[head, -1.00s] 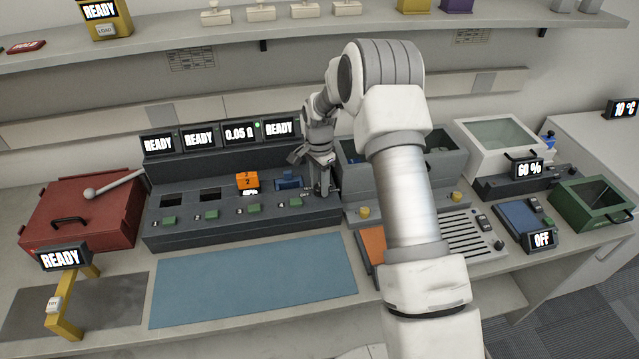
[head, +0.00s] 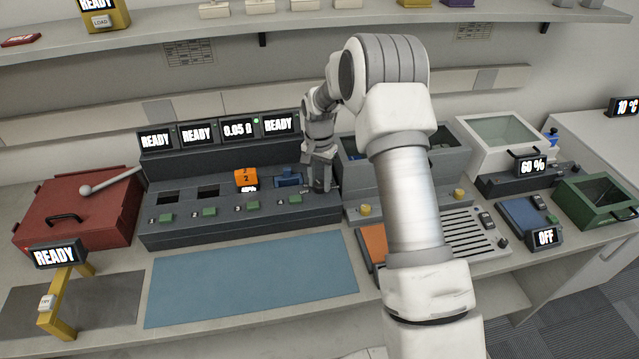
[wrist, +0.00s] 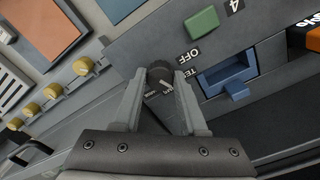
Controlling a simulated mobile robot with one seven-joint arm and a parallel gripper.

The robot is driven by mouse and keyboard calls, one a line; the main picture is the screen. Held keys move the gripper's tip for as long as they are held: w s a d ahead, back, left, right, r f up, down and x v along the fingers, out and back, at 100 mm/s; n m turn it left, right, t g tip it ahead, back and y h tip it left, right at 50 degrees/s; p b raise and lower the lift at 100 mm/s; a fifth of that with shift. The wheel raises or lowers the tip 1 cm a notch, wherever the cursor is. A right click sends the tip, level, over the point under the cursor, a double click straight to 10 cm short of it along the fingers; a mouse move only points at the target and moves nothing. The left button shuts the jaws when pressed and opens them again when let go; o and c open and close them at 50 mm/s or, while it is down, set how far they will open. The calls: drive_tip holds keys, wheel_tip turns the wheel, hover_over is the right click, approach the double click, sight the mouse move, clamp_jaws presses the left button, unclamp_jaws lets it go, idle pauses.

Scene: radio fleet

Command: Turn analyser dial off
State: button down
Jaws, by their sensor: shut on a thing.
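The analyser is a long dark grey console (head: 230,232) with several bays, green buttons and a row of screens. Its dial (wrist: 158,72) is a small dark round knob at the right end of the front panel. The labels OFF and TEST are printed near it in the wrist view; another label lies partly hidden between the fingers. My gripper (wrist: 160,78) is shut on the dial, one finger on each side. In the head view my gripper (head: 321,187) points down at the console's right end and hides the dial.
An orange block (head: 246,178) and a blue piece (head: 289,178) sit in neighbouring bays. A grey unit with yellow knobs (head: 364,209) stands close on the right. A blue mat (head: 250,278) lies clear in front. A shelf (head: 250,30) runs above.

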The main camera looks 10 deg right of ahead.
sight(319, 184)
drive_tip(key=n+b, duration=0.1)
drive_tip(key=n, duration=0.5)
drive_tip(key=n+b, duration=0.1)
drive_tip(key=n, duration=0.5)
drive_tip(key=shift+n, duration=0.3)
idle(0.3)
drive_tip(key=shift+c, duration=2.2)
unclamp_jaws()
wheel_tip(319, 184, up, 18)
drive_tip(key=shift+f, duration=0.25)
